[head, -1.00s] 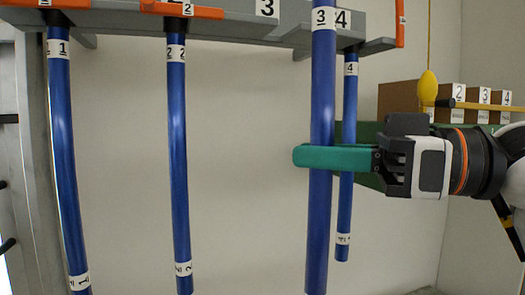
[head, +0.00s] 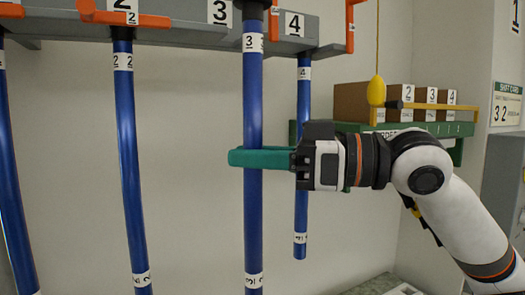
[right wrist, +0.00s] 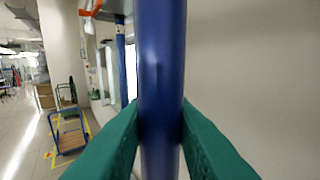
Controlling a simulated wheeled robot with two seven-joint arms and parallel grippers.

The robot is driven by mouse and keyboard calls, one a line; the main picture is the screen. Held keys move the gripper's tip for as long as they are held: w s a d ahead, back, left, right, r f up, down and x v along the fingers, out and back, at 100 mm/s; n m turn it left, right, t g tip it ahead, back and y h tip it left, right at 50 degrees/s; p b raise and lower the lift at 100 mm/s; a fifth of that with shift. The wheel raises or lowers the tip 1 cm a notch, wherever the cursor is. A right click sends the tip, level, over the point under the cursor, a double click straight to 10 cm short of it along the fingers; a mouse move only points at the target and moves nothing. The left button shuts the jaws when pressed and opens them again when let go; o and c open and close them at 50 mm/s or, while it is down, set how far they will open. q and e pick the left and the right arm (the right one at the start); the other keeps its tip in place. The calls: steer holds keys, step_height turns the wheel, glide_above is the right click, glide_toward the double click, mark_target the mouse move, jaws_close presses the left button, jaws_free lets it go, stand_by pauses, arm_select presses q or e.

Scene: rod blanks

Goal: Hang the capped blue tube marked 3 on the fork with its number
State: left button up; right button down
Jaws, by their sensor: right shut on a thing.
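The blue tube marked 3 (head: 253,110) hangs upright in the head view, with white number labels near its top and bottom and a dark cap at its top, partly cut off by the picture edge. My right gripper (head: 250,158) is shut on it at mid-length, with green fingers. In the right wrist view the tube (right wrist: 161,70) stands between the green fingers. The grey rack plate marked 3 (head: 220,12) and an upright orange piece (head: 273,22) are beside the tube's top. Whether the cap sits in the fork cannot be told. My left gripper is not in view.
Blue tube 2 (head: 126,150) hangs left under a level orange bar (head: 120,17). Blue tube 4 (head: 303,140) hangs close behind on the right, with an upright orange piece (head: 350,25). Brown boxes (head: 365,102) stand on a green shelf further right.

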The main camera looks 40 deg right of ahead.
steer(key=w+d+f+p, duration=0.1)
steer(key=w+d+p, duration=0.1)
steer(key=w+p, duration=0.3)
steer(key=shift+w+p, duration=0.35)
steer(key=shift+w, duration=1.7)
steer(key=shift+d+f, duration=0.1)
steer(key=c, duration=1.2)
jaws_free()
steer(key=shift+o, duration=0.2)
